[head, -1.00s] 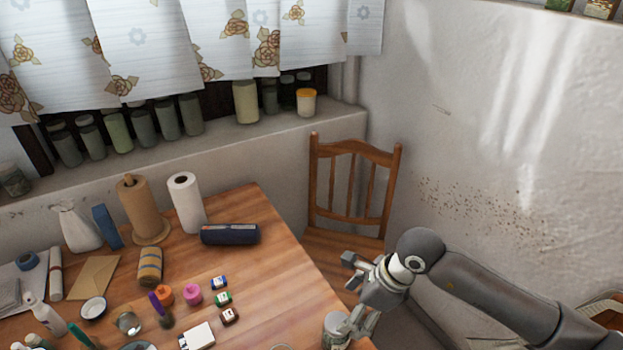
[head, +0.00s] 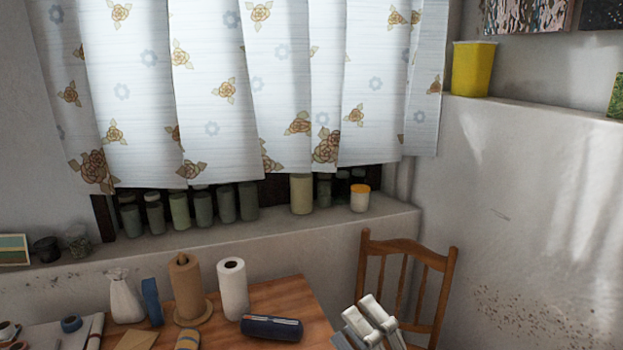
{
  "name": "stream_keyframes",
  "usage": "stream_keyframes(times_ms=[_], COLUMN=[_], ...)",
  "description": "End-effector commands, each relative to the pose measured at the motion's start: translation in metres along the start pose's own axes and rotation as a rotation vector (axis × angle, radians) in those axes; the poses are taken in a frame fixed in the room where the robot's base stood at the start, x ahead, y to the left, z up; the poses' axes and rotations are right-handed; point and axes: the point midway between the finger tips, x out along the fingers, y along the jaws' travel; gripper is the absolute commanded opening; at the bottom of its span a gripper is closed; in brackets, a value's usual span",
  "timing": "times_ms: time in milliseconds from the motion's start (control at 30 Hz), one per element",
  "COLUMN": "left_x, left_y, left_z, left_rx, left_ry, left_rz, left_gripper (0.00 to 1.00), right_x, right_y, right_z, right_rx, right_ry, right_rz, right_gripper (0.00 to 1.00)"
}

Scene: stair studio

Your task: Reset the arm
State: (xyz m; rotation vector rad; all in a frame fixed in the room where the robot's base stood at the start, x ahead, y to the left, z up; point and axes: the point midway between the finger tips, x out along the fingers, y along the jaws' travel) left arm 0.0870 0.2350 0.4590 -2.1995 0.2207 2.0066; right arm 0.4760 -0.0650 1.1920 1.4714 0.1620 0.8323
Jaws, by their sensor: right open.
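My right gripper (head: 368,319) shows at the bottom of the head view, right of centre, with its pale fingers pointing up. It is open, and I see nothing between its fingers. It appears in front of the right edge of the wooden table (head: 290,296) and the lower left of the wooden chair (head: 405,252). Most of my right arm is below the picture. My left gripper is not in view.
Several jars line the window sill (head: 290,231). A yellow bucket (head: 473,69) sits on the right ledge.

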Motion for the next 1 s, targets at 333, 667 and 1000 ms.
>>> stream_keyframes(times_ms=[333, 667, 1000], left_x=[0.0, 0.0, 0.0], left_y=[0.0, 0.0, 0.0], left_z=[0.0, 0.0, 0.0], left_rx=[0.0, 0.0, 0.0], left_ry=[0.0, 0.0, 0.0], left_rz=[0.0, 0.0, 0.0], left_gripper=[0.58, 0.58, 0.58], right_x=[-0.092, -0.241, -0.346], right_y=[-0.074, -0.169, -0.184], right_z=[0.097, 0.057, -0.048], right_rx=[0.617, 1.123, 1.433], right_ry=[-0.721, -1.311, -1.663], right_rz=[-0.196, -0.58, -0.998], right_gripper=[0.8, 0.8, 0.8])
